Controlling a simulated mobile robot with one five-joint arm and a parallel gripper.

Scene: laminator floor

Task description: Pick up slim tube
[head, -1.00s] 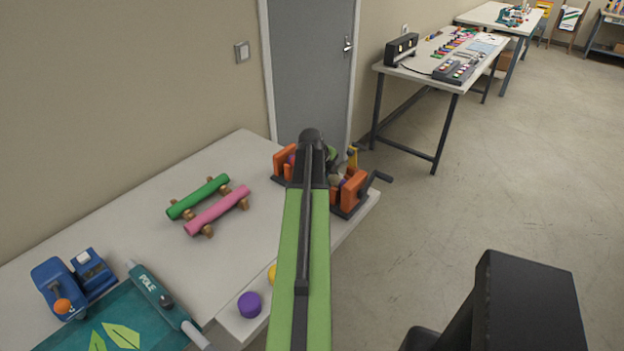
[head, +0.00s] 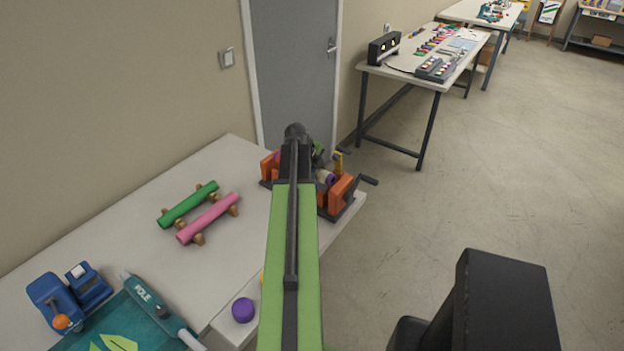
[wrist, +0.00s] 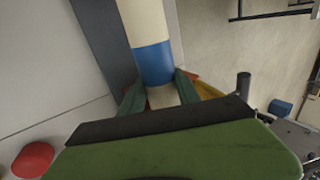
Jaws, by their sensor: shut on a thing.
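The slim tube (wrist: 145,18), cream with a blue band, stands out beyond my gripper (wrist: 160,92) in the wrist view. The green fingers are closed on it, one on each side, just below the blue band. Its far end is cut off by the top of the picture. In the head view my gripper is hidden behind my green arm, over the orange-and-black machine (head: 340,193), and I cannot make out the held tube there.
A green tube (head: 188,205) and a pink tube (head: 208,218) lie on wooden rests on the pale table (head: 130,235). A purple knob (head: 243,310) and blue device (head: 57,300) are nearer.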

